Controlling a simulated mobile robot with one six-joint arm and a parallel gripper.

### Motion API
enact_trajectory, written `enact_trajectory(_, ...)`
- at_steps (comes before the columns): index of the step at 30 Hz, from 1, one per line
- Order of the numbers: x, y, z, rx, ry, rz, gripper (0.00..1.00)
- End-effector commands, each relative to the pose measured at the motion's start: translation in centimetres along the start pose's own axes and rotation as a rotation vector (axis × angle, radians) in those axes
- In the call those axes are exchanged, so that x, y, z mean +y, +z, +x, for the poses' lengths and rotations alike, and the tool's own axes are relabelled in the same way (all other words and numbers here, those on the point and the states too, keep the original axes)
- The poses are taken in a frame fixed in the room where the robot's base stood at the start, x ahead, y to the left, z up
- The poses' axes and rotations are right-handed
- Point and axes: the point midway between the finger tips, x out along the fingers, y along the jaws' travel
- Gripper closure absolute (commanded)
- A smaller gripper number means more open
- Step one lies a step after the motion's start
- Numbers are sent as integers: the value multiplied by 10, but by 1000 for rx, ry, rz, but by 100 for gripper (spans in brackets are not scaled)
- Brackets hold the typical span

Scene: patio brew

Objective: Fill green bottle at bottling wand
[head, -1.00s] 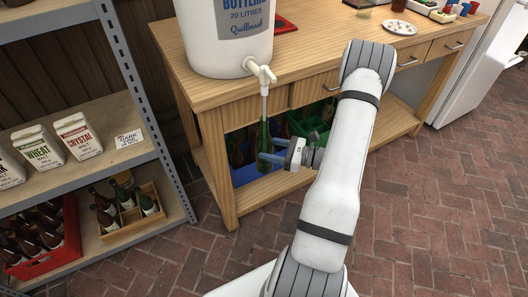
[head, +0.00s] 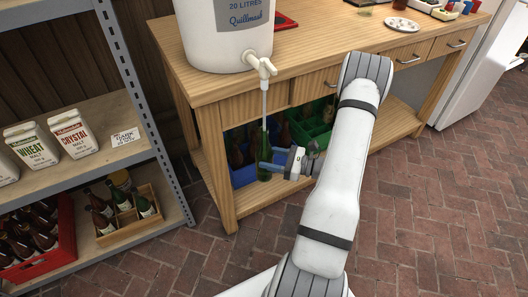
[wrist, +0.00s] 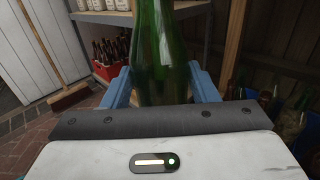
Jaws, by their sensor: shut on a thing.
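The green bottle (head: 264,158) is upright below the tap of the white bottling bucket (head: 222,40). The bottling wand (head: 264,100) hangs from the tap, and its lower end meets the bottle's mouth; how far it reaches inside is hard to tell. My gripper (head: 268,160) is shut on the bottle from the right, its blue fingers on either side of the glass. In the wrist view the bottle (wrist: 160,50) stands between both fingers. The fill level cannot be made out.
The wooden bench (head: 290,80) carries the bucket. Under it are a green crate (head: 312,125) and a blue crate (head: 243,175) with bottles. A metal shelf (head: 130,90) at left holds malt bags, a red crate (head: 45,245) and a wooden bottle carrier (head: 128,225). Brick floor at right is clear.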

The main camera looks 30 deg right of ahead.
Motion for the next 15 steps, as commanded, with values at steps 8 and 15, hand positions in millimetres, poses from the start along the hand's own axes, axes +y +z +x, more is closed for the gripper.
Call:
enact_trajectory(8,0,-16,0,-1,0,-1,76)
enact_trajectory(15,0,-29,0,-2,0,-1,76)
